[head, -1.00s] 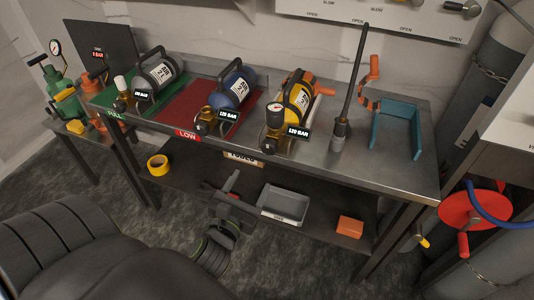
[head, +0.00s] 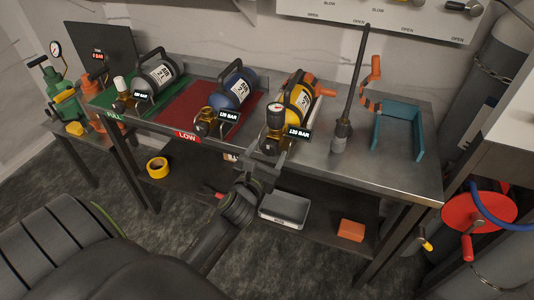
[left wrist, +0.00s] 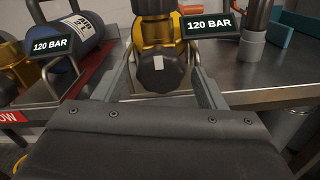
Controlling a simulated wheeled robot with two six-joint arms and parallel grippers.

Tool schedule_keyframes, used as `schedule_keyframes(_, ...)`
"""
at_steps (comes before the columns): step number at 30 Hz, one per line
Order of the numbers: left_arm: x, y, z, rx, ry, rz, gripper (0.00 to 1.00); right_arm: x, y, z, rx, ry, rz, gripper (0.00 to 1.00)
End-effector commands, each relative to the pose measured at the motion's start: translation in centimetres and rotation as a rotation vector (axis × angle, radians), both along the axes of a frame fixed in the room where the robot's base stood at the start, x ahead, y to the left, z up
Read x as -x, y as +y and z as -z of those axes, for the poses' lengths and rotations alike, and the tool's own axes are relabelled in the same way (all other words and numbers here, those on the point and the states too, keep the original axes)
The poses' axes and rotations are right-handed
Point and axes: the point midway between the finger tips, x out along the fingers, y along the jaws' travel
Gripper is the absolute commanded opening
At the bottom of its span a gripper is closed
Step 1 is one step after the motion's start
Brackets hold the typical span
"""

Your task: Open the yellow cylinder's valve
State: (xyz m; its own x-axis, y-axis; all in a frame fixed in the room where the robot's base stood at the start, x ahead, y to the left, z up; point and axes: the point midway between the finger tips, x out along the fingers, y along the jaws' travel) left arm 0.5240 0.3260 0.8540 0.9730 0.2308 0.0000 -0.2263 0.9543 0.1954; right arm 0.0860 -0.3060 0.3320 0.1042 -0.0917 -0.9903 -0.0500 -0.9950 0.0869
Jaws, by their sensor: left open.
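The yellow cylinder (head: 300,92) lies on the bench with its brass valve and round gauge (head: 275,110) toward the front edge. A 120 BAR tag (head: 299,132) stands beside it. In the left wrist view the valve's black knob (left wrist: 161,72), with a pale mark, faces me at the centre. My left gripper (head: 265,166) is open at the bench's front edge, just below and in front of the valve. In the left wrist view its two fingers (left wrist: 163,85) stand on either side of the knob; I cannot tell whether they touch it. My right gripper is not in view.
A blue cylinder (head: 234,88) and a grey cylinder (head: 158,73) lie to the left on the red and green mats. A black-handled tool (head: 343,125) and a teal tray (head: 398,138) are to the right.

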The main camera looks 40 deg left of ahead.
Motion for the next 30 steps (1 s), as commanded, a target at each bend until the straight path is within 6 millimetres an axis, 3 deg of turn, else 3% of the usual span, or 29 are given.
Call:
schedule_keyframes(4,0.02,0.00,0.01,0.000,0.000,0.000,0.65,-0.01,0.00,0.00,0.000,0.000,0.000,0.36)
schedule_keyframes(14,0.04,-0.01,0.02,0.000,0.000,0.000,0.21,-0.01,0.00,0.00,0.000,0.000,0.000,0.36)
schedule_keyframes(23,0.05,-0.05,-0.01,0.032,-0.006,0.001,0.20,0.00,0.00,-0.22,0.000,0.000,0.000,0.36)
schedule_keyframes(30,0.05,-0.13,-0.04,0.157,-0.035,0.002,0.20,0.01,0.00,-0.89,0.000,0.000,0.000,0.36)
